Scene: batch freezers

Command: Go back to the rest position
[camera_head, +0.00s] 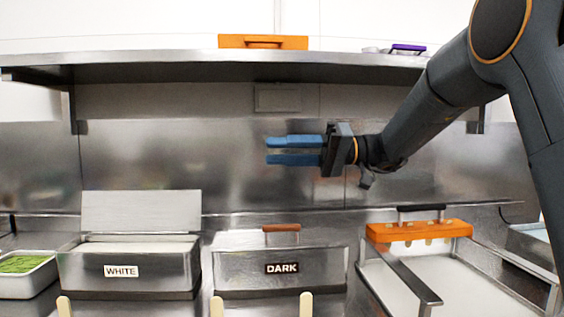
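My gripper (268,151) has two blue fingers pointing left. They are parallel with a narrow gap between them, and nothing shows held there. It hangs in the air in front of the steel back wall, above the container labelled DARK (235,268). My dark arm comes in from the upper right.
A container labelled WHITE (170,272) has its lid raised; the DARK one looks closed. An orange stick holder (418,231) spans a steel basin at right. A steel shelf (150,72) above carries an orange box (263,42). A green-filled tray (30,285) stands at left.

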